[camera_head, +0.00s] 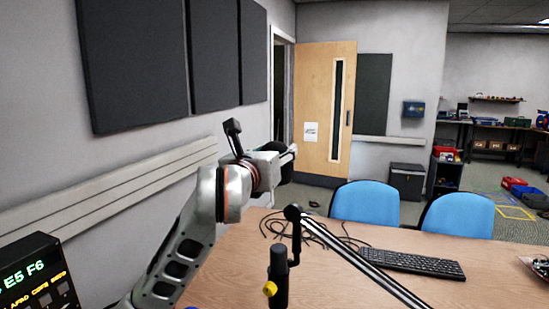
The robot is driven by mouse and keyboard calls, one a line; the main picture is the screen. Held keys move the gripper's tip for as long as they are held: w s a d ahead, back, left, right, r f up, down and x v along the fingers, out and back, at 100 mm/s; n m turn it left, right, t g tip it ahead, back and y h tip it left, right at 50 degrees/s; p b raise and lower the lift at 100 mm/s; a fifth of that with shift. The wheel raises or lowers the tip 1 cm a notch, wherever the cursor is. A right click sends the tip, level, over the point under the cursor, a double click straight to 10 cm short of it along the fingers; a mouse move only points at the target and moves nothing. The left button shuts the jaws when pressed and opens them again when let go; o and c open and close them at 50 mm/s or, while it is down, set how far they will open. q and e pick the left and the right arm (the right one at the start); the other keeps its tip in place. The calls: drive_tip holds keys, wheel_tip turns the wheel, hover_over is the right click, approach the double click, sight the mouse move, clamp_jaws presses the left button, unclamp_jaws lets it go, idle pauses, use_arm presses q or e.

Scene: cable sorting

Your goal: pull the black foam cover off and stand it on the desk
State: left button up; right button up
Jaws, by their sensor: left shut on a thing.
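My left gripper (290,154) is raised above the far side of the desk (240,272), in front of the doorway. It is shut on a rounded black thing that looks like the black foam cover (283,173); the wrist and fingers hide part of it. A black microphone (278,263) with a yellow part near its lower end is on a boom arm (345,250) at the front of the desk. The microphone is apart from the gripper and below it. My right gripper is not in view.
A loose black cable (272,229) lies on the desk behind the microphone. A black keyboard (412,263) lies to the right. Two blue chairs (366,203) stand at the far edge. A device with a green display (36,277) is at the lower left. Bare desk shows front right.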

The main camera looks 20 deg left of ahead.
sight(274, 142)
use_arm(q)
drive_tip(key=shift+r, duration=2)
